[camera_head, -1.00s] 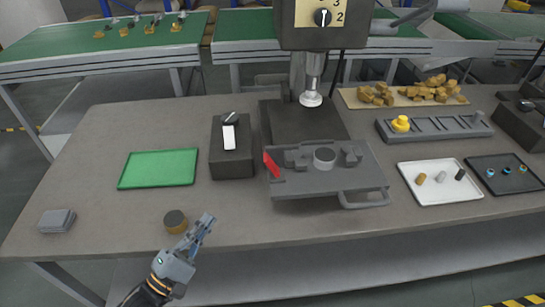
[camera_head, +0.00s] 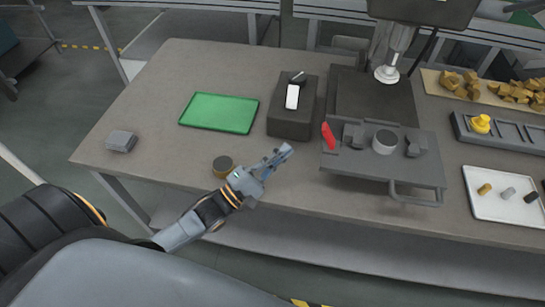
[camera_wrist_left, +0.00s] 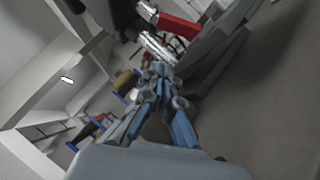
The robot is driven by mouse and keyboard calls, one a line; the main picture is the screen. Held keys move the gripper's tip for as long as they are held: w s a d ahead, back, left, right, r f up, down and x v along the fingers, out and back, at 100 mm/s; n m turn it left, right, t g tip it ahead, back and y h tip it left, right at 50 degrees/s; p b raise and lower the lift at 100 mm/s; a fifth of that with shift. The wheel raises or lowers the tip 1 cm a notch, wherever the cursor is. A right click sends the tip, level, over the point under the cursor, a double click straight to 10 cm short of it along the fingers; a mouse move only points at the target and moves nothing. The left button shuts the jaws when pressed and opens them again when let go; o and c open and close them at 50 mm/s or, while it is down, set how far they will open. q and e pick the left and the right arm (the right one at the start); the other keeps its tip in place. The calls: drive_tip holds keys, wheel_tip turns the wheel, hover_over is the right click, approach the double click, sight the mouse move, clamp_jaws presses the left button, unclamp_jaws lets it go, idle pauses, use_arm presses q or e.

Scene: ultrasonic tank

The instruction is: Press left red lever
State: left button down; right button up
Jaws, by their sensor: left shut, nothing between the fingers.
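The red lever (camera_head: 329,136) stands at the left end of the grey fixture (camera_head: 390,165) on the table. It also shows as a red bar (camera_wrist_left: 182,29) at the top of the left wrist view. My left gripper (camera_head: 286,152) is shut and empty. It is to the left of the lever and a little nearer the table's front edge, apart from it, pointing right towards it. In the left wrist view the blue-grey fingers (camera_wrist_left: 158,75) are together below the red bar. My right gripper is not in view.
A dark box with a white switch (camera_head: 292,122) stands just behind my left gripper. A round dark-topped piece (camera_head: 223,164) lies beside my wrist. A green tray (camera_head: 219,113) and grey plates (camera_head: 121,141) are further left. A white tray (camera_head: 507,206) is at right.

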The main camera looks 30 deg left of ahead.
sight(329, 136)
use_arm(q)
drive_tip(key=w+d+r+p, duration=0.2)
drive_tip(key=w+d+r, duration=0.1)
drive_tip(key=w+d, duration=0.1)
drive_tip(key=shift+w+d+r, duration=0.2)
drive_tip(key=shift+w+d, duration=0.2)
drive_tip(key=shift+d, duration=0.25)
drive_tip(key=shift+p, duration=0.3)
